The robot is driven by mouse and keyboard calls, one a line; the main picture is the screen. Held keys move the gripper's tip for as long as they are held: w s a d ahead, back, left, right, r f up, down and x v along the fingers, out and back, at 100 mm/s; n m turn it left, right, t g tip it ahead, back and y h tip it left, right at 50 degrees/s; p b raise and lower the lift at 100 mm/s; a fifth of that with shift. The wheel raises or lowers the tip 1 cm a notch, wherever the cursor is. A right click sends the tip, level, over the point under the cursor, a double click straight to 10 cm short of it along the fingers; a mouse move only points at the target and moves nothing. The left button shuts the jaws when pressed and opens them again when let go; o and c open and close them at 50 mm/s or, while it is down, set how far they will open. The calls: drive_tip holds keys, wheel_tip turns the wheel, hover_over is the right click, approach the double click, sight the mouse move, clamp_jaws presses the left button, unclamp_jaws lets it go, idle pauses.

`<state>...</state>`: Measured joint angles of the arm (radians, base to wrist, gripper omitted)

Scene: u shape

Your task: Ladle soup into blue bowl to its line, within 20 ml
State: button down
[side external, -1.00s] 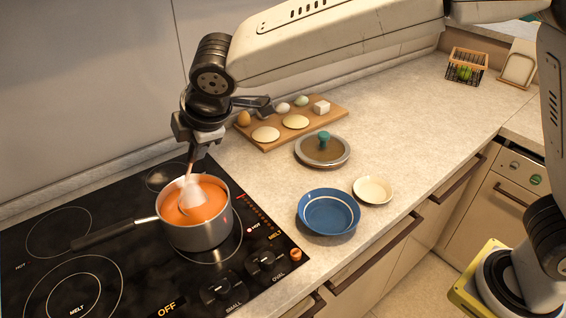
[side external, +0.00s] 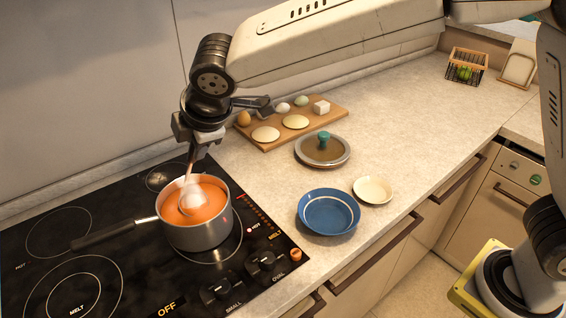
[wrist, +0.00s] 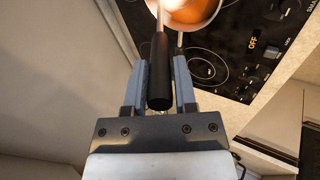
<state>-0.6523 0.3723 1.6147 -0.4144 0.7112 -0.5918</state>
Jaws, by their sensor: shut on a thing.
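My gripper (side external: 198,146) is above the pot, shut on the dark handle of the ladle (side external: 192,194). In the wrist view the black ladle handle (wrist: 160,75) stands between the two fingers. The ladle's pale bowl is down in the orange soup (side external: 212,206); how full it is cannot be made out. The soup is in a steel pot (side external: 205,236) on the cooktop, its handle pointing left. The blue bowl (side external: 328,226) stands on the counter right of the cooktop. It looks empty, with a pale ring line round its inside.
A small cream dish (side external: 373,190) stands beside the blue bowl. A lid with a green knob (side external: 323,150) lies behind it. A wooden board (side external: 272,142) holds eggs and several other items. A wire basket (side external: 466,68) is far right. The counter between pot and bowl is clear.

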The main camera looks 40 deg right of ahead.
drive_tip(key=shift+w+r, duration=0.1)
drive_tip(key=shift+r, duration=0.05)
drive_tip(key=shift+r+g, duration=0.25)
drive_tip(key=shift+g, duration=0.75)
drive_tip(key=shift+r+g+h, duration=0.2)
drive_tip(key=shift+r+g, duration=0.05)
drive_tip(key=shift+g, duration=0.65)
drive_tip(key=shift+r+g+h, duration=0.2)
drive_tip(key=shift+g, duration=0.7)
drive_tip(key=shift+r+g, duration=0.15)
drive_tip(key=shift+g, duration=0.15)
drive_tip(key=shift+r, duration=1.05)
